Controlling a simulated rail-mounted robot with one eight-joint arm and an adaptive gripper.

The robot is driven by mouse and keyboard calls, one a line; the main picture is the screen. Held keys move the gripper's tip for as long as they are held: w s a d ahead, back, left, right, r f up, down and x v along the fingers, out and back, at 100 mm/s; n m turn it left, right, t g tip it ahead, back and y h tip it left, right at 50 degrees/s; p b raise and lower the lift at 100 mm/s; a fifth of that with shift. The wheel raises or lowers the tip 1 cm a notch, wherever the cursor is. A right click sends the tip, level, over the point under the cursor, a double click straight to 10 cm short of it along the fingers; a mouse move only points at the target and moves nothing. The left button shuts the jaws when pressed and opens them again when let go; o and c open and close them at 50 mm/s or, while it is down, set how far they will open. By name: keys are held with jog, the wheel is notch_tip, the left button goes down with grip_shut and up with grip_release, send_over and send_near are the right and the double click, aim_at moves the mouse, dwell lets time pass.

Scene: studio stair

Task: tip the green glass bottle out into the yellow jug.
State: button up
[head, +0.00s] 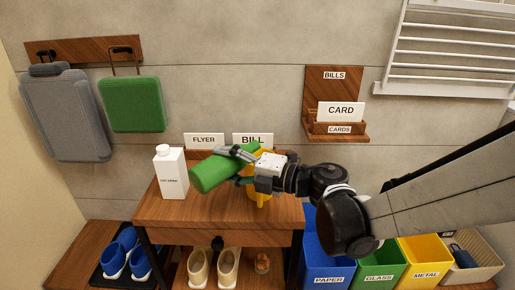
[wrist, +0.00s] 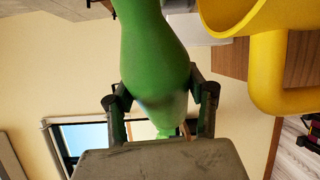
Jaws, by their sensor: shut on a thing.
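The green glass bottle (head: 211,173) is held in the air over the wooden cabinet, tipped far over. Its broad end points to the lower left and its narrower part to the upper right, by the jug. My gripper (head: 240,165) is shut on the bottle. In the wrist view the bottle (wrist: 155,45) runs between the two fingers (wrist: 162,100). The yellow jug (head: 262,198) stands on the cabinet behind my gripper, which hides much of it. Its rim and handle (wrist: 268,75) show in the wrist view, beside the bottle. I cannot see whether anything pours.
A white carton (head: 171,172) stands left on the cabinet top (head: 160,208). FLYER (head: 204,141) and BILL (head: 252,139) cards stand at the back. Shoes (head: 228,266) are below. Blue, green and yellow bins (head: 420,255) stand to the right, under my arm.

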jog(key=shift+w+d+r+m+t+y, duration=0.15)
jog(key=shift+r+m+t+y, duration=0.15)
jog(key=shift+r+m, duration=0.65)
jog(key=shift+w+d+r+m+t+y, duration=0.1)
jog(key=shift+d+r+m+t+y, duration=0.15)
jog(key=shift+r+m, duration=0.7)
dwell(1.7)
